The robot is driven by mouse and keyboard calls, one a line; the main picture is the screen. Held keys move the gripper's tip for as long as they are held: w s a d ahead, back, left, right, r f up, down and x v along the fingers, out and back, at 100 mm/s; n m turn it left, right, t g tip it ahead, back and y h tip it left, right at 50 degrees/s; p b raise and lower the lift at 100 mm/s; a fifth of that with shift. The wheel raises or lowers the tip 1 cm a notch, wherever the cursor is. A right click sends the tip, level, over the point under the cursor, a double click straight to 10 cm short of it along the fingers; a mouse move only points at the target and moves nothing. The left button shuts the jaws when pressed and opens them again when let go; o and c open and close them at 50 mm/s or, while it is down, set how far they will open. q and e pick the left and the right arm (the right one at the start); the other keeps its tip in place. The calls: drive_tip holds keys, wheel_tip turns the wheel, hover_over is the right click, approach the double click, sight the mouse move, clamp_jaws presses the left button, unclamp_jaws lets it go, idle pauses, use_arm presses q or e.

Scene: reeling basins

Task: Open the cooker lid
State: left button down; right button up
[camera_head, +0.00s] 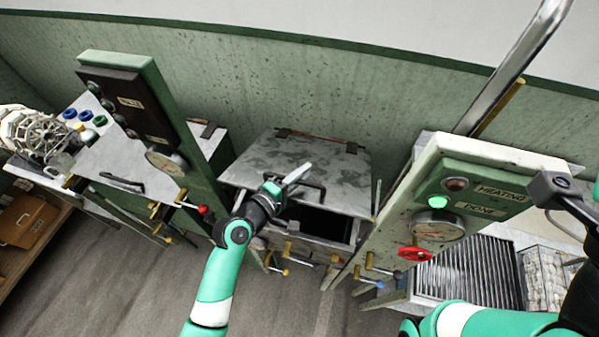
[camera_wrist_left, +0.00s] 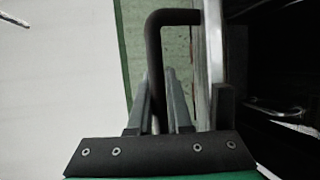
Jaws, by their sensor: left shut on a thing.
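The cooker lid (camera_head: 305,160) is a mottled grey metal plate, hinged at its back edge. It is tilted up at the front, with the dark opening of the cooker (camera_head: 322,220) showing below it. My left gripper (camera_head: 288,182) is at the lid's front edge, shut on the dark lid handle (camera_head: 318,190). In the left wrist view the bent handle (camera_wrist_left: 154,50) passes between the two fingers of my left gripper (camera_wrist_left: 156,95). My right gripper (camera_head: 556,188) is at the right edge, away from the lid; its fingers do not show clearly.
A green control panel (camera_head: 150,110) stands left of the cooker. A panel with a lit green lamp, a gauge and a red valve wheel (camera_head: 414,254) stands to its right. Several small valves (camera_head: 280,268) stick out below the front. A slanted metal pipe (camera_head: 512,65) rises at right.

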use_arm(q)
drive_tip(key=w+r+g+p, duration=0.2)
drive_tip(key=w+r+p, duration=0.2)
drive_tip(key=r, duration=0.1)
drive_tip(key=shift+d+n+y, duration=0.3)
drive_tip(key=shift+d+y, duration=0.1)
use_arm(e)
wheel_tip(320, 180, up, 6)
use_arm(q)
drive_tip(key=c, duration=1.1)
unclamp_jaws()
drive_tip(key=shift+s+a+r+p, duration=0.1)
drive_tip(key=shift+p, duration=0.2)
use_arm(e)
drive_tip(key=shift+r, duration=0.15)
